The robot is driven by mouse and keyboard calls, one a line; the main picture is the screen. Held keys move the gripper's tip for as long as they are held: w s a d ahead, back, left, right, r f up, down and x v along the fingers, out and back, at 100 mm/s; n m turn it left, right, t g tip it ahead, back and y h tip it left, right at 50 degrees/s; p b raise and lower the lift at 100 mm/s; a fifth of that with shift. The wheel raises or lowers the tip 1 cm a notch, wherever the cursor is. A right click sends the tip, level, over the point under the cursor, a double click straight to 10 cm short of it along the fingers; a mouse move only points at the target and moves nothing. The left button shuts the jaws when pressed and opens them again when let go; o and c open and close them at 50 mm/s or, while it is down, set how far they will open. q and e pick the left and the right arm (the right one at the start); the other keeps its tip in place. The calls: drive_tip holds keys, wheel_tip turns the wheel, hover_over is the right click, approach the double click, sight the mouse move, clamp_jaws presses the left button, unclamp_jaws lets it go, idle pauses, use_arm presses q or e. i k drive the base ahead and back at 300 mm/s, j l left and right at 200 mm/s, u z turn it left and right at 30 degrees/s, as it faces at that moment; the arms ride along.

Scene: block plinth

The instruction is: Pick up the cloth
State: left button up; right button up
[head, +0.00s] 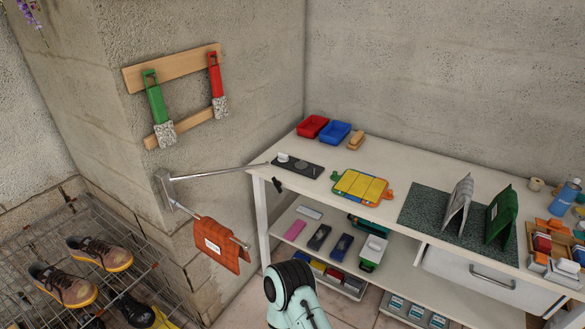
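An orange-brown cloth (212,245) with a white label hangs folded over a short metal bar at the wall, left of the workbench. Two more folded, tent-shaped pieces that may be cloths, one grey (458,200) and one green (502,213), stand on a dark green mat (415,203) on the bench. A pale and black part of my own arm shows at the bottom centre, below and right of the orange cloth. No fingers of either gripper are in view.
The white workbench (310,203) holds red (312,126) and blue (335,132) trays and a yellow organiser (361,187). Its lower shelf holds several boxes. A wire rack (105,262) with shoes (62,285) stands at left. A wooden wall rack (180,60) holds two brushes.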

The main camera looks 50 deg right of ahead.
sight(502, 214)
drive_tip(key=z, duration=3.2)
drive_tip(key=j+u, duration=0.2)
drive_tip(key=u, duration=1.8)
drive_tip(key=z, duration=2.1)
